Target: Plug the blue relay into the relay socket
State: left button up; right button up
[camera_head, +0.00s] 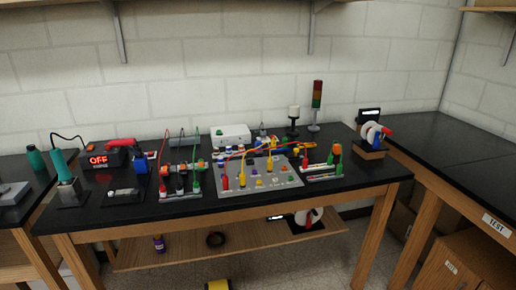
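A small blue block (140,163) stands on the black bench at the left, just right of the box with the red OFF display. It may be the blue relay, but it is too small to tell. I cannot make out the relay socket for certain; small colored parts stand on a white base (180,194) and on a grey panel (259,187) with cables. Neither of my grippers is in view.
The black bench (230,217) has wooden legs and a lower shelf. A soldering iron stand (69,192) is at the left, a signal tower (316,102) at the back, and a spool holder (371,140) at the right. The bench's front edge is mostly clear.

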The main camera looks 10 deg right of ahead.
aim_at(257, 144)
jog(key=i+l+u, duration=0.2)
jog(key=l+u, duration=0.15)
jog(key=l, duration=0.3)
jog(key=i+l+u, duration=0.15)
jog(key=l+u, duration=0.2)
jog(key=l, duration=0.3)
jog(key=l+u, duration=0.35)
jog(key=l, duration=0.35)
